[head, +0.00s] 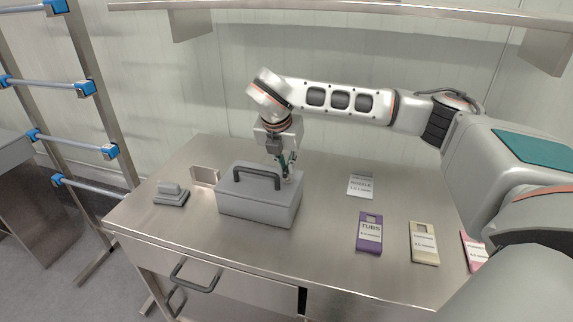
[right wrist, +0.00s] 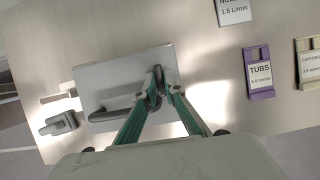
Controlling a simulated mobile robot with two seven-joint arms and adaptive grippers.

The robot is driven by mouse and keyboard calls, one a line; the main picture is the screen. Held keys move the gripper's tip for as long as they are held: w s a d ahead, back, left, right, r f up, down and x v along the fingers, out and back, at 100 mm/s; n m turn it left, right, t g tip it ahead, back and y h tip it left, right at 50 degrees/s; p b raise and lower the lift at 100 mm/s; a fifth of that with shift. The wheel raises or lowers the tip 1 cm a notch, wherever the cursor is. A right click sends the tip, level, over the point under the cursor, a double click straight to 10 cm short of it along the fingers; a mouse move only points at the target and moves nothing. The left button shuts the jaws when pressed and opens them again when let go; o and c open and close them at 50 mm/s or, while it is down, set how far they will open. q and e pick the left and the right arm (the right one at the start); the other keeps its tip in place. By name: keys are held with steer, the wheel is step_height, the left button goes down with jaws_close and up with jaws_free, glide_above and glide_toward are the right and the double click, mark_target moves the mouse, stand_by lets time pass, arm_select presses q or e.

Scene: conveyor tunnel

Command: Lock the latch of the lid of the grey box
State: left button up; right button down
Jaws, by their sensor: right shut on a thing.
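The grey box (head: 259,206) stands on the metal table with its lid (right wrist: 125,78) down and a dark bar handle (head: 256,171) on top. The lid and handle also show in the right wrist view. My right gripper (head: 287,167) reaches down onto the right end of the lid, right of the handle. In the right wrist view its green fingers come together (right wrist: 157,84) on the small dark latch (right wrist: 155,102) at the lid's end. The fingertips hide most of the latch, so its exact position cannot be told. My left gripper is not in view.
A small grey block (head: 170,194) and an upright metal plate (head: 205,177) stand left of the box. A white label card (head: 360,185), a purple TUBS holder (head: 369,231), a cream holder (head: 424,243) and a pink one (head: 473,248) lie to the right. A shelf hangs above.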

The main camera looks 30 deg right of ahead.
steer(key=c, duration=2.4)
jaws_free()
steer(key=v, duration=1.2)
steer(key=shift+r, duration=0.1)
